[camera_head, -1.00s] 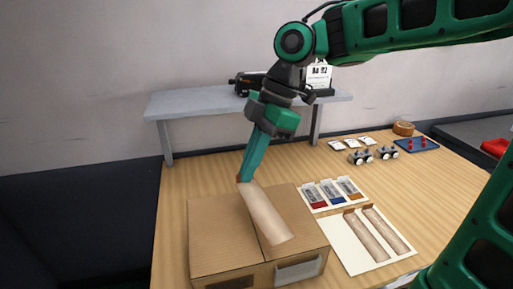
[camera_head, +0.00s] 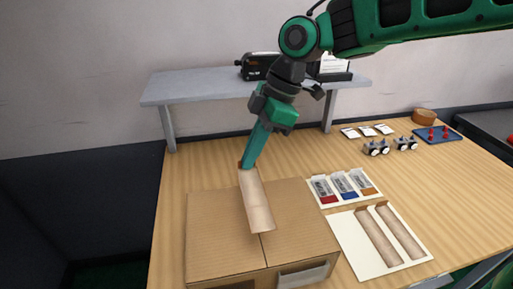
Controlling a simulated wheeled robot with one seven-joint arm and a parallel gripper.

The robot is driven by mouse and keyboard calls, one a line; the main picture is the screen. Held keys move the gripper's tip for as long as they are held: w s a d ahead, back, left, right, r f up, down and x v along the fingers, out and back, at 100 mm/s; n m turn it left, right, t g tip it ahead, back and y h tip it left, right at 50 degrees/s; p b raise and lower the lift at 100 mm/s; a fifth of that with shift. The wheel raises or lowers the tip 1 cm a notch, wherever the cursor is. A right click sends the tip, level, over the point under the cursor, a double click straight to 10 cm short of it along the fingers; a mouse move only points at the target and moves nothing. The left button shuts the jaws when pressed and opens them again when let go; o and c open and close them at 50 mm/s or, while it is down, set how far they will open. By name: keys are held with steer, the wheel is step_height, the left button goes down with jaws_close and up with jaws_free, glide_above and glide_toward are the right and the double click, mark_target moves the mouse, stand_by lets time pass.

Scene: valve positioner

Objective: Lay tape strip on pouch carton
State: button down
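The pouch carton (camera_head: 222,240) is a closed brown cardboard box at the front of the wooden table, with a seam across its top and a pale label on its front. My gripper (camera_head: 245,166) is above the carton's back edge, its fingers closed on the end of a tan tape strip (camera_head: 257,205). The strip hangs down toward the camera over the carton top, near the seam. I cannot tell whether its lower end touches the carton. Two more tape strips (camera_head: 379,238) lie on a white sheet (camera_head: 350,245) right of the carton.
A card with several small packets (camera_head: 344,186) lies behind the white sheet. Small wheeled metal parts (camera_head: 377,148), white cards (camera_head: 367,131), a blue tray (camera_head: 437,134) and a round wooden piece (camera_head: 424,117) are at the back right. A grey shelf (camera_head: 205,86) stands behind. The table's left-back area is clear.

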mark_target(251, 176)
steer(key=shift+f, duration=3.15)
steer(key=shift+s, duration=0.15)
steer(key=shift+f, duration=0.4)
steer(key=c, duration=2)
jaws_free()
